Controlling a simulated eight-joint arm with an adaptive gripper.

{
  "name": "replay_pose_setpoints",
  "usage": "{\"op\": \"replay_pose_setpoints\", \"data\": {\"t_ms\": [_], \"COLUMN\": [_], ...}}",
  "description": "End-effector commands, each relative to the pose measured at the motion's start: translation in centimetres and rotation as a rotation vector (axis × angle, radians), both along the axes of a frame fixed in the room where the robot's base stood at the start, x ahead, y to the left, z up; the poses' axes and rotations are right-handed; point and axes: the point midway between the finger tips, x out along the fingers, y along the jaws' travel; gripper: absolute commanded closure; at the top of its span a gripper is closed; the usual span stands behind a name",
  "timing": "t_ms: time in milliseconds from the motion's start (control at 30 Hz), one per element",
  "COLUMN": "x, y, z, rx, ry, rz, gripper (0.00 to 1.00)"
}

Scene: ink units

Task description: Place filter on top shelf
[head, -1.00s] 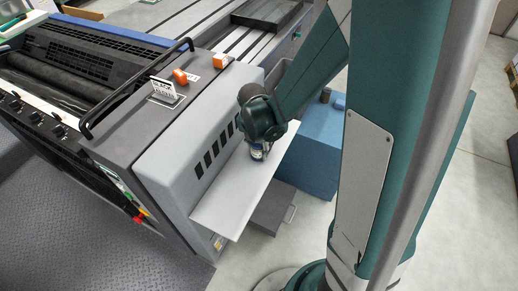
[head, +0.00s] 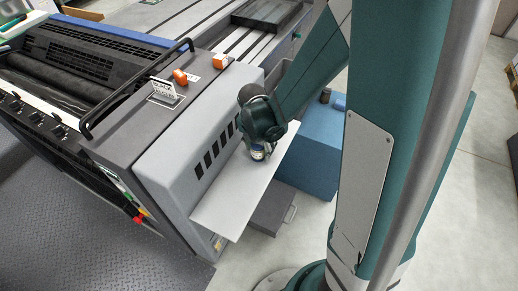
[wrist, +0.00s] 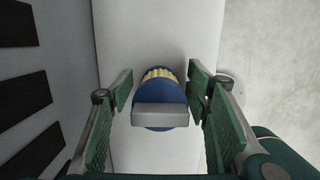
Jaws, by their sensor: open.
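A filter (wrist: 160,100) stands on a pale grey shelf, with a blue body, a yellow pleated band and a grey block on its near face. In the head view the filter (head: 258,152) is small and partly covered by my wrist. The pale shelf (head: 225,205) juts from the side of the grey machine; it also fills the middle of the wrist view (wrist: 130,35). My gripper (wrist: 160,90) is open, with one green finger on each side of the filter and a narrow gap showing on both sides. The fingertips are hard to see in the head view.
The machine's slotted grey wall (head: 185,150) rises close to the left of the shelf. A lower dark grey ledge (head: 268,213) and a blue box (head: 315,150) stand below and to the right. Open floor lies at the far right.

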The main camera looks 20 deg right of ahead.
Motion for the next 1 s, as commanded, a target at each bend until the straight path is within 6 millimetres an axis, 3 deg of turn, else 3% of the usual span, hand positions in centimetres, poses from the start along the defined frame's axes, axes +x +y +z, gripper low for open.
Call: {"op": "replay_pose_setpoints", "data": {"t_ms": [267, 1000], "x": [-0.2, -1.1], "y": [0.2, 1.1], "z": [2.0, 10.3], "rx": [0.000, 0.000], "ry": [0.000, 0.000], "rz": [0.000, 0.000], "gripper": [0.52, 0.52]}}
